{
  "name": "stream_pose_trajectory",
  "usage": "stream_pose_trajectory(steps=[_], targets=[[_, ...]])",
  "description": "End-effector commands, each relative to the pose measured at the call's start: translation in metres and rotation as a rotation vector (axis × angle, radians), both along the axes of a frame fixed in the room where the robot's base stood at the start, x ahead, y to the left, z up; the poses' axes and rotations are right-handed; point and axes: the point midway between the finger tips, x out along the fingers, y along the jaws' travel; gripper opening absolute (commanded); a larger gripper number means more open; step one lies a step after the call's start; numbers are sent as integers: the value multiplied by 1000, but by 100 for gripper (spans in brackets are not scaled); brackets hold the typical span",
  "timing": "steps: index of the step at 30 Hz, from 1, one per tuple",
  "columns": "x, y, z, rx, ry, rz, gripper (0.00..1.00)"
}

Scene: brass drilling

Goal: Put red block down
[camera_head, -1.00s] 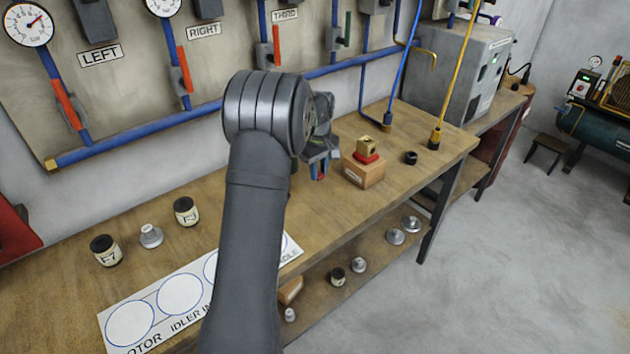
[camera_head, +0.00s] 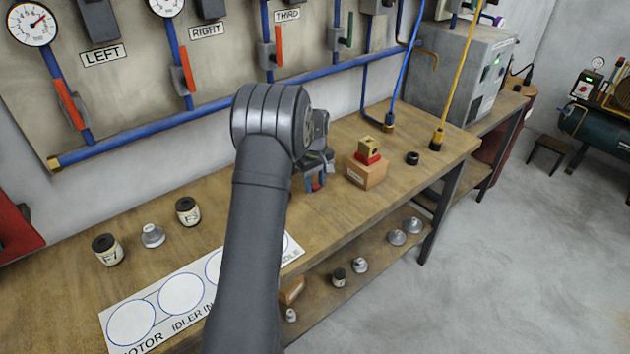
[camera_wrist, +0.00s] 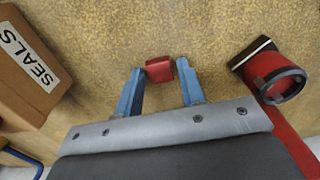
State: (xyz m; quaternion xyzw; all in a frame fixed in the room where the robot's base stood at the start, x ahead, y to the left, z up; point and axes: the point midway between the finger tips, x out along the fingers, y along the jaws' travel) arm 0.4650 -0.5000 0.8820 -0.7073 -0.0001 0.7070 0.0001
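The red block (camera_wrist: 160,69) is between the tips of my gripper's two blue fingers in the wrist view. My gripper (camera_wrist: 160,80) appears shut on it, with a finger close against either side. In the head view, my gripper (camera_head: 316,180) is low over the wooden bench (camera_head: 330,215), left of the cardboard box. A little of the red block shows there between the fingers. My arm and wrist hide part of the gripper. I cannot tell whether the block touches the bench.
A SEALS box (camera_head: 366,172) stands close right, carrying a brass piece (camera_head: 369,146) on a red base. It also shows in the wrist view (camera_wrist: 25,75). A black ring (camera_head: 412,158) lies beyond. A red round part (camera_wrist: 275,75) is near the gripper.

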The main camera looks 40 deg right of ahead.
Motion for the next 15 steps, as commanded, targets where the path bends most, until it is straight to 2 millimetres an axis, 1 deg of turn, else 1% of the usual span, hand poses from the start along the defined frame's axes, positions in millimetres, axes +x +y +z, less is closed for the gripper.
stream_pose_trajectory(steps=[10,13,15], targets=[[0,0,2,-1,0,0,47],[0,-1,9,-2,-2,0,47],[0,-1,19,-3,-2,0,47]])
